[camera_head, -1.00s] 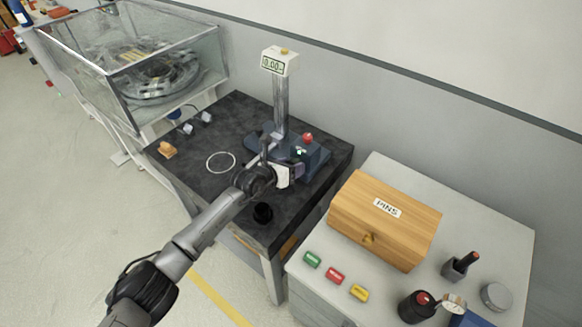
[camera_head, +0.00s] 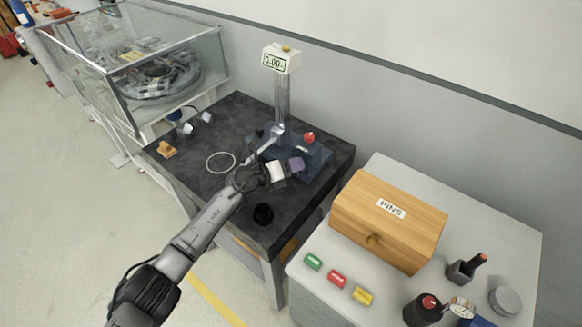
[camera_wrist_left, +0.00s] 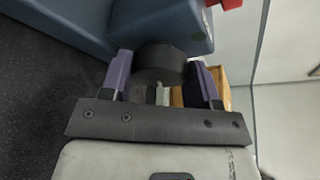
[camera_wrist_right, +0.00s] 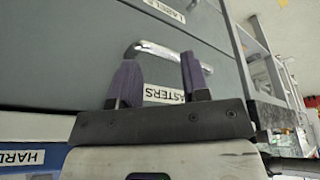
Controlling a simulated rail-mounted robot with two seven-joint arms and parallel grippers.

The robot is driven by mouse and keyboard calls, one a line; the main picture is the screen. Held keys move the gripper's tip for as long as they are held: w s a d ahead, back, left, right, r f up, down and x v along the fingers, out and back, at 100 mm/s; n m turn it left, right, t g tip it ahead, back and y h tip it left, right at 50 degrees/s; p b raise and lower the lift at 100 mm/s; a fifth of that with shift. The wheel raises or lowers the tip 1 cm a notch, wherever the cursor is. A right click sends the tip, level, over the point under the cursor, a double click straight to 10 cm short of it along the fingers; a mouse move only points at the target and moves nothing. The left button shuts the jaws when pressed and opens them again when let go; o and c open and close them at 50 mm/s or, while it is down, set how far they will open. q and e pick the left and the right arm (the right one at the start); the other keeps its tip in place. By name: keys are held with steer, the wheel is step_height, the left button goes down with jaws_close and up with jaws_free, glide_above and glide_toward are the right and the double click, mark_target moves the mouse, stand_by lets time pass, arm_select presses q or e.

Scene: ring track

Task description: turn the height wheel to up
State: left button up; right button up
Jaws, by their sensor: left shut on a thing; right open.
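The height gauge stands on the black table, with a blue base (camera_head: 318,158), a grey column (camera_head: 283,100) and a display head (camera_head: 281,60) that appears to read 0.00. The dark height wheel (camera_wrist_left: 160,62) is on the side of the blue base in the left wrist view. My left gripper (camera_head: 296,166) is shut on this wheel, with one purple finger on each side of it. In the head view the gripper hides the wheel. My right gripper (camera_wrist_right: 158,82) is open at a drawer handle (camera_wrist_right: 152,48) and is out of the head view.
A red knob (camera_head: 309,137) tops the blue base. The black table (camera_head: 190,160) also holds a white ring outline, a wooden block and small metal parts. A wooden PINS box (camera_head: 388,222) stands on the grey cabinet at right. A glass case (camera_head: 150,65) is at back left.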

stand_by(0.4)
arm_select(q)
steer(key=o, duration=0.9)
steer(key=shift+s+a+r+p, duration=0.2)
steer(key=shift+a+p, duration=0.1)
steer(key=shift+a, duration=0.1)
steer(key=shift+p+v, duration=1.9)
steer(key=shift+v, duration=4.55)
steer(key=shift+s+f, duration=0.1)
steer(key=shift+f, duration=0.05)
